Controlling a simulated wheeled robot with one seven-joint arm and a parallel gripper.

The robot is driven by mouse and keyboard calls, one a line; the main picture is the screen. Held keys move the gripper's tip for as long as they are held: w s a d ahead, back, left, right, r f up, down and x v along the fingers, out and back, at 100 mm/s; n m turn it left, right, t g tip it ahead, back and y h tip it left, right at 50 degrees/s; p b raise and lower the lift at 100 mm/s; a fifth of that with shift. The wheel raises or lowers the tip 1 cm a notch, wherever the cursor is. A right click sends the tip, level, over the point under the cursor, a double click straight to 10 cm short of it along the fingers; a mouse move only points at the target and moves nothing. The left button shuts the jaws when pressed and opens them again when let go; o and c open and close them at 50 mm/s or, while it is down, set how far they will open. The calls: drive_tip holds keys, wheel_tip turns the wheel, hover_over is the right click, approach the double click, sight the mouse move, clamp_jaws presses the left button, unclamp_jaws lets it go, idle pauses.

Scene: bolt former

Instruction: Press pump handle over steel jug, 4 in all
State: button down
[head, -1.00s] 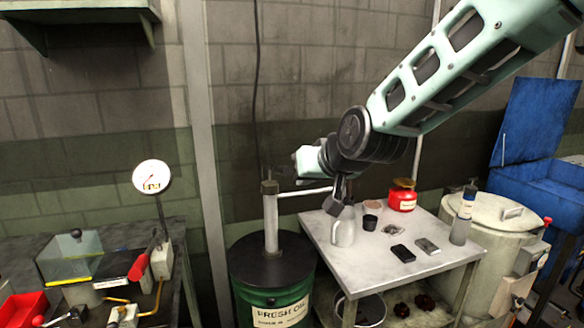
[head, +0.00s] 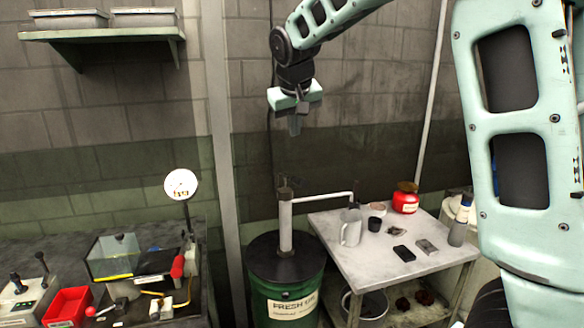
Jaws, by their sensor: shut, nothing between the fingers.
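The pump (head: 286,222) stands upright on the lid of a green drum labelled "FRESH OIL" (head: 290,290). Its dark handle top (head: 286,186) is at the upper end of the pale column. A white spout pipe (head: 325,197) runs right from the pump and bends down at its end. The steel jug (head: 351,227) stands upright on the grey table, near and below the spout end. My gripper (head: 295,125) points down, shut and empty, in the air above the pump top and apart from it.
The grey table (head: 345,262) also holds a black cup (head: 375,222), a red container (head: 405,202), a grey bottle (head: 461,222) and small dark items. At left, a bench carries a gauge (head: 181,185) and a red bin (head: 67,305). A shelf (head: 100,35) is on the wall.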

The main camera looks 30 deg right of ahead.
drive_tip(key=shift+f, duration=0.1)
drive_tip(key=p, duration=0.4)
hover_over(299, 179)
drive_tip(key=w, duration=0.2)
wheel_tip(299, 179, down, 9)
drive_tip(key=s+f, duration=0.1)
drive_tip(key=s+f+p, duration=0.1)
drive_tip(key=f, duration=0.1)
drive_tip(key=shift+f, duration=0.2)
drive_tip(key=shift+f, duration=0.1)
